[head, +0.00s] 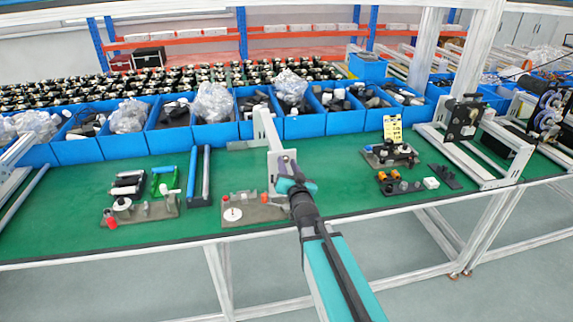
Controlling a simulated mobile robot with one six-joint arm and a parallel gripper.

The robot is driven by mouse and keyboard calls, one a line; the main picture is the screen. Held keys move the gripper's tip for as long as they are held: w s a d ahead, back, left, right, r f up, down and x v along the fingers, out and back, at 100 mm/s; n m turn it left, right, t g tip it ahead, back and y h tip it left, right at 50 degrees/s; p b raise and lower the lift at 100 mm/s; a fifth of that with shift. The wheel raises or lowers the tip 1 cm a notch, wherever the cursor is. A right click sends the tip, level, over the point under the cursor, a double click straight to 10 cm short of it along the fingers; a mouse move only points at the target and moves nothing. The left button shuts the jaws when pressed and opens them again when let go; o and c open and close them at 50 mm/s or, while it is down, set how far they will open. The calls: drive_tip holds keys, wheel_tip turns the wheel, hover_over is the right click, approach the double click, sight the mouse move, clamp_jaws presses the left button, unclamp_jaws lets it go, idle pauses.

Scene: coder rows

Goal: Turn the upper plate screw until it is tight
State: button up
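A small light upright plate (276,174) stands at the middle of the green bench, in front of a tall pale post. My gripper (287,184) is at the end of my teal and dark arm, which reaches up from the bottom of the head view. It overlaps the lower right part of the plate in the picture. Whether it touches the plate cannot be told. A small dark spot shows on the upper part of the plate; it is too small to tell whether it is a screw. My fingertips are too small and partly hidden to show whether they are open or shut.
A grey fixture (252,213) with a white disc lies left of my gripper. Another fixture (142,212) with a red part is farther left. Blue bins (210,134) line the back. Small parts trays (396,185) sit at right. Green bench surface (340,160) is clear between.

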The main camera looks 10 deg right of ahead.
drive_tip(key=n+b, duration=0.5)
drive_tip(key=shift+f, duration=0.15)
drive_tip(key=shift+n+b, duration=0.8)
drive_tip(key=shift+n, duration=0.1)
drive_tip(key=shift+a+r+n, duration=0.1)
drive_tip(key=shift+r+n, duration=0.1)
drive_tip(key=shift+n, duration=1)
